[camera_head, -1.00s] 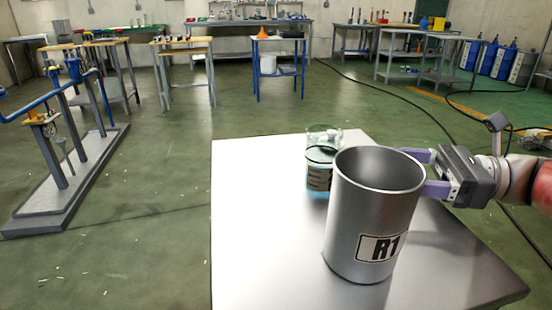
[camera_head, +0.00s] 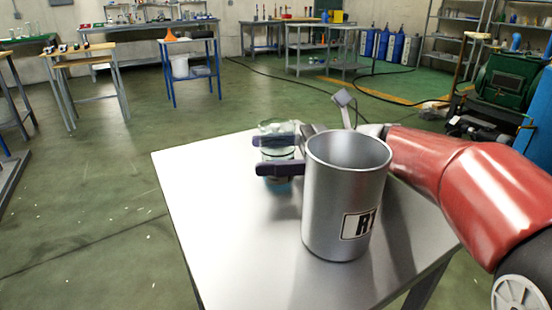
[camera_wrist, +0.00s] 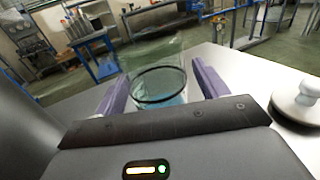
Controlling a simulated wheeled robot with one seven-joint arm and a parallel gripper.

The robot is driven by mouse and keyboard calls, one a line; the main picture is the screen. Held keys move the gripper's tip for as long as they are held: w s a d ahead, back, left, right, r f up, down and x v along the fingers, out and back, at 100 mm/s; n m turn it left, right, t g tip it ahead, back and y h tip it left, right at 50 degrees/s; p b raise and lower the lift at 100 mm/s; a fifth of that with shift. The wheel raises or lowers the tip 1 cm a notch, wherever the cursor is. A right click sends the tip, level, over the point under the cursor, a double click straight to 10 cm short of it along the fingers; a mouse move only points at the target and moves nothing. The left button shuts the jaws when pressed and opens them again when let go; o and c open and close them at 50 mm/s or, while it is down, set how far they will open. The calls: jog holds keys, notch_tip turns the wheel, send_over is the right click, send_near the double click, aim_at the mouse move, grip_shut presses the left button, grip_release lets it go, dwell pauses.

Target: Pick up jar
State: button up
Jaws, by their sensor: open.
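The glass jar (camera_head: 276,127) stands upright on the metal table, clear-walled with a dark ring and bluish contents low down. My gripper (camera_head: 262,155) is open, with its two purple fingers reaching past the jar on either side. In the wrist view the jar (camera_wrist: 158,82) is between the fingers, with a visible gap on its right side; contact on the left cannot be told. In the head view the near finger and the metal canister hide part of the jar and gripper.
A tall grey metal canister (camera_head: 345,205) marked R1 stands close in front of my gripper. A white knobbed object on a dark base (camera_wrist: 300,103) is right of the gripper in the wrist view. The table's (camera_head: 225,215) left part is clear.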

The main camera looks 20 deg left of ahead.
jog(key=shift+x, duration=0.95)
jog(key=shift+c, duration=0.2)
jog(key=c, duration=1.1)
jog(key=shift+r, duration=0.15)
